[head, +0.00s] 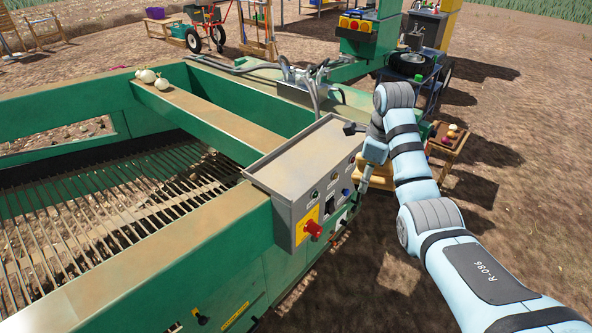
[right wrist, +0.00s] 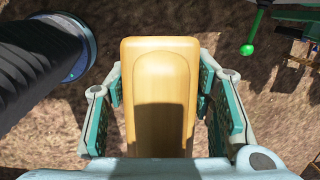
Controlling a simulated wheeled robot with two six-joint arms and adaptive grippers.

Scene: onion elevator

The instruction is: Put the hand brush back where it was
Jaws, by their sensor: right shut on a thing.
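The hand brush (right wrist: 160,75) shows in the right wrist view as a smooth, pale wooden body with a rounded end. Its bristles are not visible. My right gripper (right wrist: 160,92) has its teal-padded fingers on both sides of the wood and is shut on it. In the head view my right gripper (head: 364,184) hangs low beside the right side of the grey control box (head: 312,165); the brush cannot be made out clearly there. My left gripper is in neither view.
The green machine (head: 200,125) with its bar grate (head: 110,195) fills the left. Two white onions (head: 148,76) lie on its beam. The control box has a red stop button (head: 313,228). A small wooden stand (head: 447,140) with onions is behind my arm. Bare soil lies at right.

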